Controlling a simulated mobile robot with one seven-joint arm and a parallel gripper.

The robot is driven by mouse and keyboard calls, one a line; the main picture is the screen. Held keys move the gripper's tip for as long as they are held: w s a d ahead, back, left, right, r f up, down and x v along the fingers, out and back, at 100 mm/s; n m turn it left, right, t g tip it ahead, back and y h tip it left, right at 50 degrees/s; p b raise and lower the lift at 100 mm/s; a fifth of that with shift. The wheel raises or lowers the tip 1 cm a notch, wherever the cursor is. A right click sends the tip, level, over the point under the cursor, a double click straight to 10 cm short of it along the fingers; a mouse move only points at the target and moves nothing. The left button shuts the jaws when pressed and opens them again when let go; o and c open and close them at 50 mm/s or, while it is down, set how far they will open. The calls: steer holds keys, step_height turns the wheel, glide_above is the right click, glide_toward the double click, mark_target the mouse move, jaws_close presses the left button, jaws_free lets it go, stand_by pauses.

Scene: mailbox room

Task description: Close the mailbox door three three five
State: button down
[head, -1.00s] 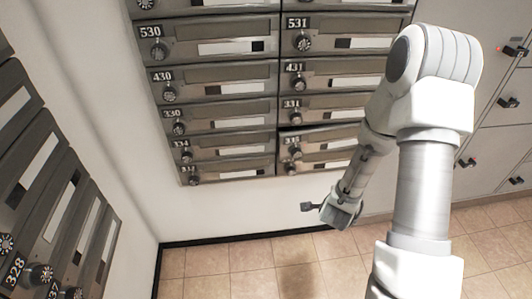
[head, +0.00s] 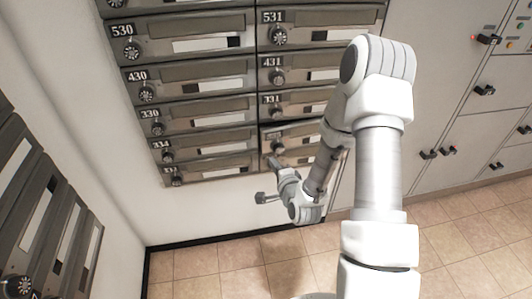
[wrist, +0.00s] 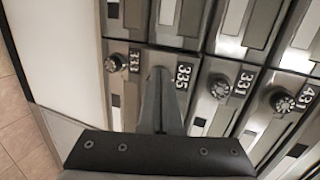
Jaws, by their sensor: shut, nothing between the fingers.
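In the wrist view the closed fingers (wrist: 159,76) cover much of the door. I cannot tell whether they touch it.
Doors 333 (wrist: 118,88) and 331 (wrist: 222,100) flank door 335 in the wrist view. More mailboxes (head: 35,215) line the left wall. Grey lockers with black handles (head: 430,154) stand at right. The tiled floor (head: 230,270) below is clear.

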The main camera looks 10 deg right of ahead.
mark_target(263, 144)
steer(key=x, duration=0.6)
steer(key=shift+w+r+b, duration=0.1)
steer(key=shift+r+b, duration=0.15)
steer(key=shift+b, duration=0.15)
steer(key=shift+w, duration=0.8)
steer(key=shift+w+a+m+h+b, duration=0.1)
steer(key=shift+w+m+h+b, duration=0.55)
steer(key=shift+w, duration=0.25)
steer(key=shift+w+a+m+h+b, duration=0.15)
steer(key=shift+w+m+h+b, duration=0.3)
steer(key=shift+w+h, duration=0.4)
steer(key=shift+w+a+r+m+h, duration=0.15)
steer(key=shift+w+r+m+h, duration=0.1)
steer(key=shift+w+m+h, duration=0.15)
steer(key=shift+a, duration=0.1)
steer(key=shift+s+f+b, duration=0.1)
steer(key=shift+s+b, duration=0.05)
steer(key=shift+b, duration=0.2)
